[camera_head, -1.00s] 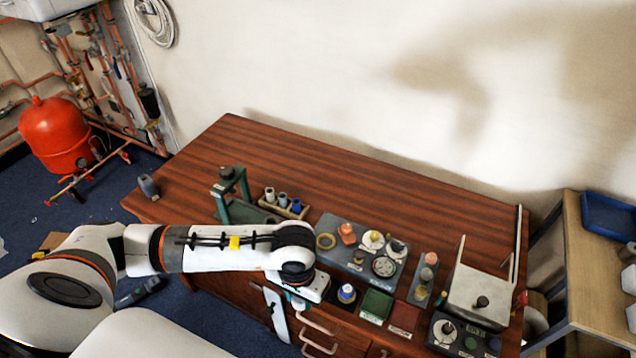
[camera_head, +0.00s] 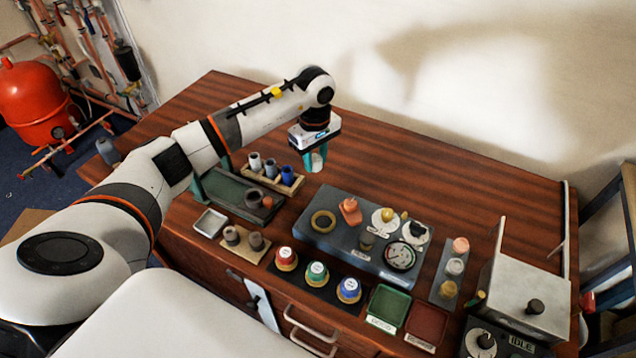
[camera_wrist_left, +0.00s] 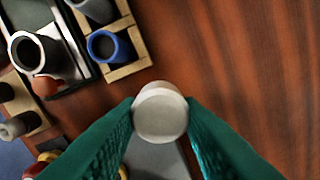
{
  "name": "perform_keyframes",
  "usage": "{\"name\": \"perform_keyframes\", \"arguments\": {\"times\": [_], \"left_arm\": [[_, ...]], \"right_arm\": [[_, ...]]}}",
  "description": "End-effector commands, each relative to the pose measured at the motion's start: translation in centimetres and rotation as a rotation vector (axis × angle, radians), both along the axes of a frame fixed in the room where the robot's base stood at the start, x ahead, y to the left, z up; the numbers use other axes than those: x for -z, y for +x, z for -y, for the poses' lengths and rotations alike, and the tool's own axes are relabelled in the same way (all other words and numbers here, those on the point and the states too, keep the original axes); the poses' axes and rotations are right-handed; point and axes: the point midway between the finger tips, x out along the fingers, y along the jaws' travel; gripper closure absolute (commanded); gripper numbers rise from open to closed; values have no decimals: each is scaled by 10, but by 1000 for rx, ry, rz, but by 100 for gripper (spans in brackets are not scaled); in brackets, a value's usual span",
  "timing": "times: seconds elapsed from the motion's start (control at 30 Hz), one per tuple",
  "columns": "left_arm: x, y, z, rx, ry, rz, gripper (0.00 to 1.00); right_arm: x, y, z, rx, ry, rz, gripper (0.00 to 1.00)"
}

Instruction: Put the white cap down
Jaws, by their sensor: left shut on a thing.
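My left gripper (camera_head: 315,161) is shut on the white cap (camera_wrist_left: 160,112). In the left wrist view the cap sits between the teal fingertips, its round pale end facing the camera. In the head view it shows as a small whitish shape between the fingers. The gripper hangs above the wooden bench, behind the grey panel and to the right of the wooden rack (camera_head: 297,186). I cannot tell the exact gap below the cap. My right gripper is not in view.
The rack holds white, grey and blue cups (camera_head: 287,174). The grey panel (camera_head: 335,250) carries a brass ring (camera_head: 323,221) and a gauge (camera_head: 400,256). Red, green and blue-topped pots (camera_head: 317,272) stand in front. A grey box (camera_head: 525,290) stands right. The bench's back (camera_head: 430,175) is clear.

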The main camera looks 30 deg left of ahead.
Motion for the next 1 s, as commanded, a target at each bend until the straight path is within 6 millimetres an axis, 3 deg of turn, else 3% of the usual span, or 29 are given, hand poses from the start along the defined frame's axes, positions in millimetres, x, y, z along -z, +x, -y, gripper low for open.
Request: {"name": "perform_keyframes", "arguments": {"times": [0.1, 0.53, 0.93, 0.97, 1.0], "left_arm": [[22, -1, 0, 1, -1, -3, 89], [69, -1, 1, 4, -2, -2, 89], [77, 0, 0, 5, 2, 2, 89], [76, 0, 0, 5, 1, 1, 63], [75, 0, 0, 5, 1, 1, 56]], "right_arm": [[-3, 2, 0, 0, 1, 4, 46], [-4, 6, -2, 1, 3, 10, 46], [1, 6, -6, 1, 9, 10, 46], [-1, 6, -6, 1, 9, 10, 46], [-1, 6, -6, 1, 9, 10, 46]]}}
